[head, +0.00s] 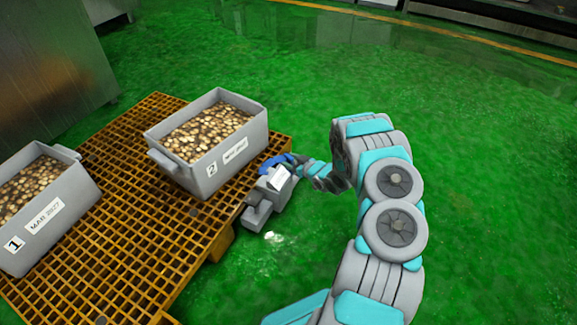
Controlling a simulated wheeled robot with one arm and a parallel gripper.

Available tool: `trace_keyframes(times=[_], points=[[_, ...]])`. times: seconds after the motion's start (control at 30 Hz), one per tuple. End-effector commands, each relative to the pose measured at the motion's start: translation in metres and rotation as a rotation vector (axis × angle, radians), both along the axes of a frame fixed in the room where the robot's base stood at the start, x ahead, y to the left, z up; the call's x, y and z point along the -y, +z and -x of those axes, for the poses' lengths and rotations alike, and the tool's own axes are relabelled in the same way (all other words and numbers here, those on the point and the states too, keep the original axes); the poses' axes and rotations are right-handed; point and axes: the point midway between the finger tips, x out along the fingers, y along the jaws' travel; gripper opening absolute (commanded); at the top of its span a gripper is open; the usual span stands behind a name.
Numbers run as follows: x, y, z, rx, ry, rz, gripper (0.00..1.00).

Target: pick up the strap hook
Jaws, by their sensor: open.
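My gripper (257,212) is at the right edge of the orange grid pallet, right of and below bin 2, with its grey jaws pointing down and left. It is open, and I see nothing between the jaws, though they are small and partly hidden by the gripper's own body. I cannot make out a strap hook for certain.
The orange grid pallet (150,245) carries grey bin 2 (225,170), close to my gripper, and grey bin 1 (62,222) at left; both hold brown, rounded pieces. The green floor (480,190) is open at right.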

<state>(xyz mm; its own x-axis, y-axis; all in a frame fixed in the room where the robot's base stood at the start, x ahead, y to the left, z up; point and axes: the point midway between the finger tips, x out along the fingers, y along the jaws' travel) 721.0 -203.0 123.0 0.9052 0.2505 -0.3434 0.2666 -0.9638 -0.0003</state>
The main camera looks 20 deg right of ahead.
Motion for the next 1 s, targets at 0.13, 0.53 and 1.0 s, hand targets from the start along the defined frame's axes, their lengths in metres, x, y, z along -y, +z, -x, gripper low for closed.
trace_keyframes(times=[0.13,0.53,1.0], points=[[0.0003,0.0005,0.0003,0.000,0.000,0.000,0.52],[0.0004,0.0006,0.0006,0.000,0.000,0.000,0.07],[0.0004,0.0007,0.0005,0.000,0.000,0.000,0.00]])
